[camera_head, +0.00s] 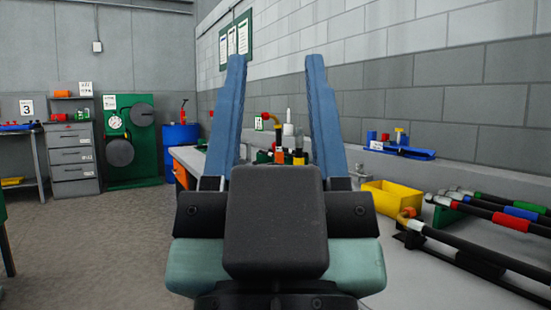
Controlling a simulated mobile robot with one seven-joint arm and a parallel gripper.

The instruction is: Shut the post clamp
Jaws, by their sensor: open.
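My gripper (276,62) is open, with its two long blue fingers pointing up and spread apart. Nothing is held between them. Through the gap, small bench items (299,157) in black, orange, yellow and red stand farther back, with a red-tipped part to their left. I cannot pick out the post clamp for sure. It may be among these items or hidden behind my gripper, and I cannot tell its state.
A grey bench (407,275) runs along the right wall. On it are a yellow bin (390,198), a blue tool tray (402,152) and long-handled crimpers (490,252). A blue drum (180,137), green panel (131,177) and grey drawers (72,160) stand behind.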

